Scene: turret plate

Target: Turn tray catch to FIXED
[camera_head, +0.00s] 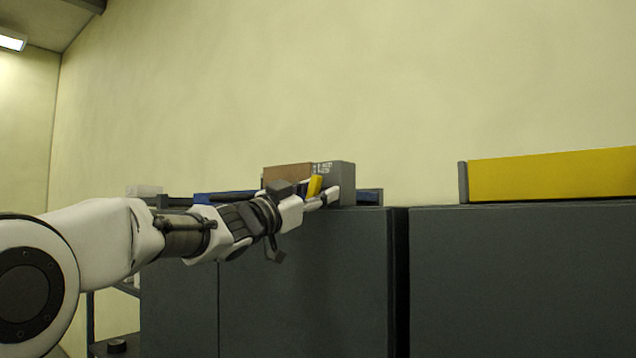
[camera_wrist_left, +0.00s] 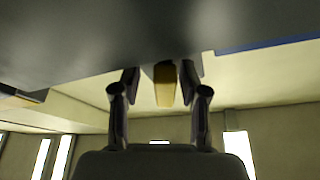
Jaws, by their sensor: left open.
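The tray catch appears as a short yellow lever (camera_head: 315,186) on the front of a small grey block (camera_head: 345,176), which has white markings on its upper left part. The markings are too small to read. The lever leans slightly to the right at its top in the head view. My left gripper (camera_head: 322,197) is at the lever. In the left wrist view the yellow lever (camera_wrist_left: 164,88) shows between the two spread fingers of my left gripper (camera_wrist_left: 160,82), with a gap on each side. The lever's base is partly hidden. My right gripper is in neither view.
The block stands on top of dark grey cabinets (camera_head: 300,290). A brown box (camera_head: 287,172) and a blue part (camera_head: 225,197) are beside it. A long yellow panel (camera_head: 550,175) stands on the right cabinet. The wall behind is bare.

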